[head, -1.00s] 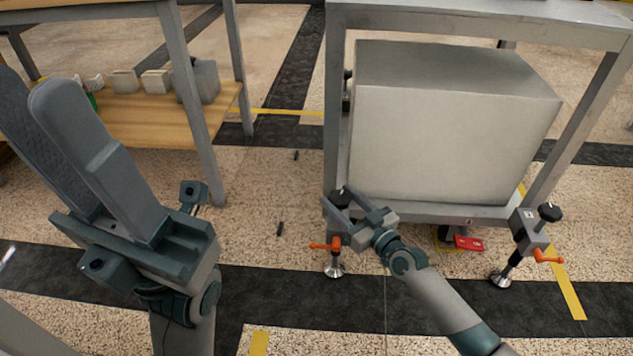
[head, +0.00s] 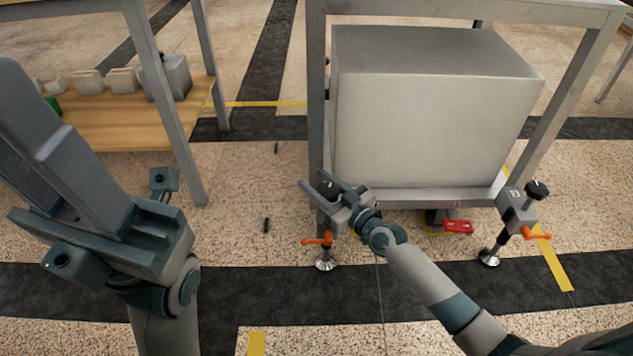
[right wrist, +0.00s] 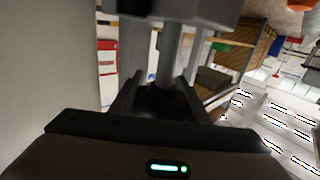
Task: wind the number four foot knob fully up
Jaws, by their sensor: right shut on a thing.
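The foot knob at the frame's left leg is a small black knob (head: 329,187), partly hidden by my right gripper. My right gripper (head: 314,181) is shut on it, with one finger on each side. In the right wrist view the dark round knob (right wrist: 165,101) sits between the fingers, below a grey rod. Below the knob are an orange lever (head: 318,240) and a round metal foot pad (head: 325,264) at the floor. No number is readable on this foot. My left gripper is large at the far left, away from the frame; its finger gap is unclear.
A grey box (head: 430,125) fills the metal frame. A second foot with black knob (head: 537,189) and orange lever (head: 537,233) stands at its right leg. A red object (head: 458,227) lies beneath. A wooden shelf (head: 120,130) is at left. Floor between is mostly clear.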

